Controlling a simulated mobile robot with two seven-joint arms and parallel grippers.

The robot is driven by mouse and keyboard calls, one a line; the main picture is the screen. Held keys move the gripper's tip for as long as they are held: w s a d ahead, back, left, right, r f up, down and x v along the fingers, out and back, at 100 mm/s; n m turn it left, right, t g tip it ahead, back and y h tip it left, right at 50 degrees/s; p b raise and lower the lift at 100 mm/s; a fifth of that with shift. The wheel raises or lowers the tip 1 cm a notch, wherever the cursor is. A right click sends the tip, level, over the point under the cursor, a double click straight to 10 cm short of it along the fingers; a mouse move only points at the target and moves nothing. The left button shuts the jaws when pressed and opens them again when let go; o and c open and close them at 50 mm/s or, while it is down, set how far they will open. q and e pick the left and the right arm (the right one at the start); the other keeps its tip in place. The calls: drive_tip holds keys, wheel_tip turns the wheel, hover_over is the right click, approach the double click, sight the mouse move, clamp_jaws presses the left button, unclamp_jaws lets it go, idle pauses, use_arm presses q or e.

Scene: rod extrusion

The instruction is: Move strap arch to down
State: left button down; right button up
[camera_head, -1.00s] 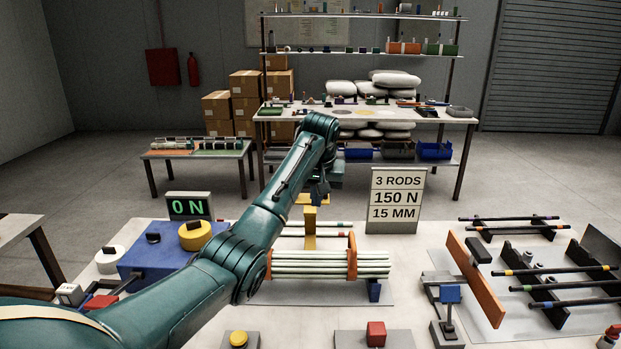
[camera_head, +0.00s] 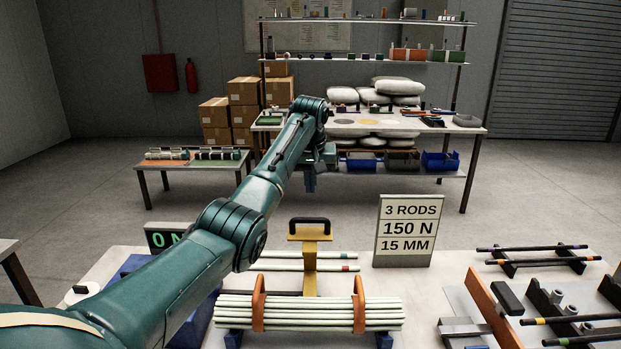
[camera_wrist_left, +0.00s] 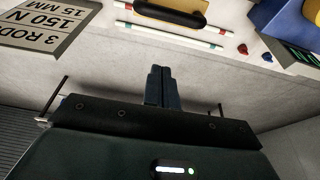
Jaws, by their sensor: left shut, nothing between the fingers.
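A yellow upright piece with a flat top and a black handle, which looks like the strap arch (camera_head: 309,262), stands behind a bundle of pale rods (camera_head: 310,312). Its top and handle also show at the upper edge of the left wrist view (camera_wrist_left: 172,14). Two orange bands (camera_head: 259,310) stand around the bundle. My left gripper (camera_head: 310,188) is shut and empty, in the air beyond and above the handle, apart from it. Its closed fingers (camera_wrist_left: 158,82) show in the left wrist view. My right gripper is not in view.
A sign (camera_head: 405,231) stands right of the yellow piece. Black rods on racks (camera_head: 531,248) lie at the right. My left arm hides part of the blue box (camera_head: 120,275) and the display (camera_head: 168,238).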

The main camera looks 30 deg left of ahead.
use_arm(q)
hover_over(310, 230)
drive_tip(key=w+a, duration=0.2)
drive_tip(key=w, duration=0.1)
wheel_tip(310, 230, down, 6)
drive_tip(key=shift+s+d+p, duration=0.6)
drive_tip(key=shift+s+p, duration=0.2)
drive_tip(key=shift+p, duration=0.1)
drive_tip(key=shift+s+d, duration=0.45)
drive_tip(key=shift+s, duration=0.3)
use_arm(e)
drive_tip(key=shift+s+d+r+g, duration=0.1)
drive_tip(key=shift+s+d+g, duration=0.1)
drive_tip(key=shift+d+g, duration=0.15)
